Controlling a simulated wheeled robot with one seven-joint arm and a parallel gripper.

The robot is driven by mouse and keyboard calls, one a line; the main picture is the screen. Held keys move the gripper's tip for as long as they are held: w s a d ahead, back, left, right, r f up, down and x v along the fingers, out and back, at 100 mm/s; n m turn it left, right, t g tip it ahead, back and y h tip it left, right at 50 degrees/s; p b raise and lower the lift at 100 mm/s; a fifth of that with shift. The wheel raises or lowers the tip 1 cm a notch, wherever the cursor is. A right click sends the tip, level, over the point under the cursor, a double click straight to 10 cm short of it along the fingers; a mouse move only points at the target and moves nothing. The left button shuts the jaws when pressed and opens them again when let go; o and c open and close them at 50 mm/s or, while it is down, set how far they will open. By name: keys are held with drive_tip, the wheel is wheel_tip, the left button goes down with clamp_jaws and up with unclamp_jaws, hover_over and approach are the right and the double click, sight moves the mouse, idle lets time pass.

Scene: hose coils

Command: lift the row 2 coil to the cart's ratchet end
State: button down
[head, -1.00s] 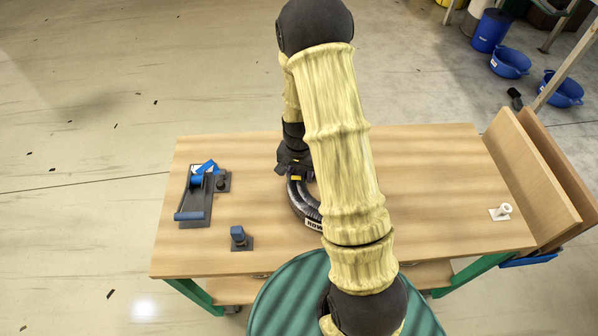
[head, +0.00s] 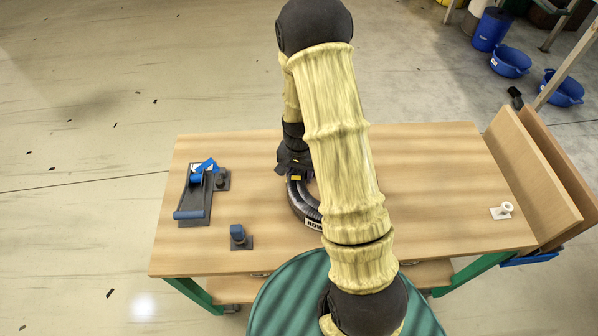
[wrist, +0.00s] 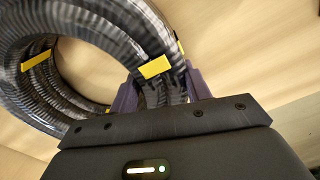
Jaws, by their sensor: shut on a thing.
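The coil (head: 297,201) is dark hose with yellow bands and a white label that partly reads "ROW"; the rest of the label is hidden behind my arm. It is at the middle of the wooden cart top (head: 420,170). My gripper (head: 294,174) is shut on the far side of its ring. In the wrist view the coil (wrist: 40,85) fills the upper left, and the purple fingers of my gripper (wrist: 160,92) are on both sides of the hose beside a yellow band. I cannot tell whether the coil touches the top. A ratchet (head: 193,195) with blue parts is at the cart's left end.
A small dark post with a blue top (head: 238,236) stands left of the coil. A white fitting (head: 502,210) is at the right end, near upright boards (head: 535,165). The cart top between coil and right end is clear.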

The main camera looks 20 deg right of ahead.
idle(0.3)
drive_tip(key=c, duration=0.6)
unclamp_jaws()
drive_tip(key=shift+f, duration=0.1)
drive_tip(key=o, duration=0.6)
drive_tip(key=shift+r+p, duration=2.8)
drive_tip(key=shift+r, duration=0.75)
